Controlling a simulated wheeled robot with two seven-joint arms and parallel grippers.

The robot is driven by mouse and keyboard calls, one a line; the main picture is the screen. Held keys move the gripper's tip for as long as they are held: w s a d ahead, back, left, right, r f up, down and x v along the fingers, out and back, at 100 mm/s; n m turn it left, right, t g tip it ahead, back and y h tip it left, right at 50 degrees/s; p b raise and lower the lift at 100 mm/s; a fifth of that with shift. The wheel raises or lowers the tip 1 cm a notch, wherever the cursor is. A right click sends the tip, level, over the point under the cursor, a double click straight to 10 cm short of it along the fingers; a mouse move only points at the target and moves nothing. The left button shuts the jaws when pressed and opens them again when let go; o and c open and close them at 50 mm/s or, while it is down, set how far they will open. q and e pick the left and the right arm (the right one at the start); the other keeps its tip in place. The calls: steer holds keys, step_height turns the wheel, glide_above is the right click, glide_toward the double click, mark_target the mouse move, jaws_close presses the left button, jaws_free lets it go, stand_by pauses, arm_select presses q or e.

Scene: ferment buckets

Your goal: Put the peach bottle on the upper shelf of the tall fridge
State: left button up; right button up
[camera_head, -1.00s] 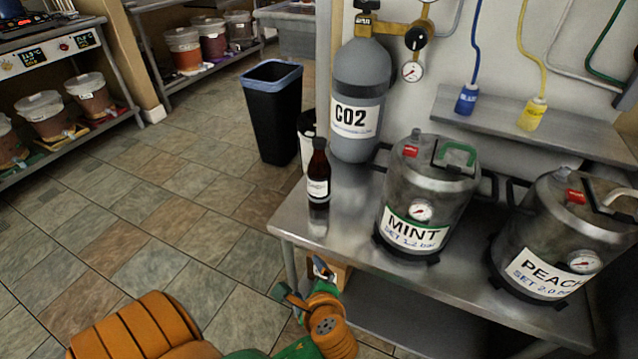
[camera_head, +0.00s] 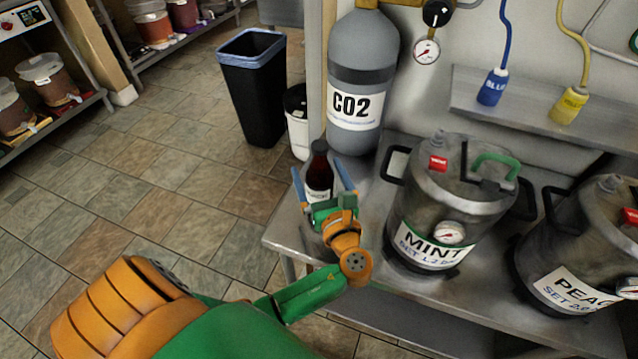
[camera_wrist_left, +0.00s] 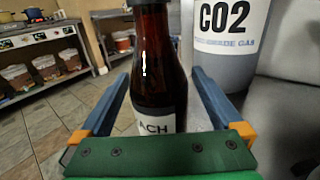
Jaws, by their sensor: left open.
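The peach bottle (camera_head: 319,176) is dark brown with a dark cap and a white label, and stands upright on the metal table at its left end. In the left wrist view the bottle (camera_wrist_left: 161,70) stands between the fingers, and its label reads "ACH". My left gripper (camera_head: 324,172) is open, with one blue finger on each side of the bottle and gaps visible in the wrist view. The gripper hides the bottle's lower part in the head view. My right gripper and the tall fridge are not in view.
The metal table (camera_head: 290,238) also holds the MINT keg (camera_head: 445,190), the PEACH keg (camera_head: 580,250) and a grey CO2 cylinder (camera_head: 362,60) close behind the bottle. A black bin (camera_head: 252,95) and a white bin (camera_head: 298,135) stand on the floor behind. The tiled floor at left is clear.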

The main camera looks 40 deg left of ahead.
arm_select(q)
steer(key=shift+x, duration=1.05)
steer(key=shift+f, duration=0.1)
steer(key=c, duration=0.4)
jaws_close()
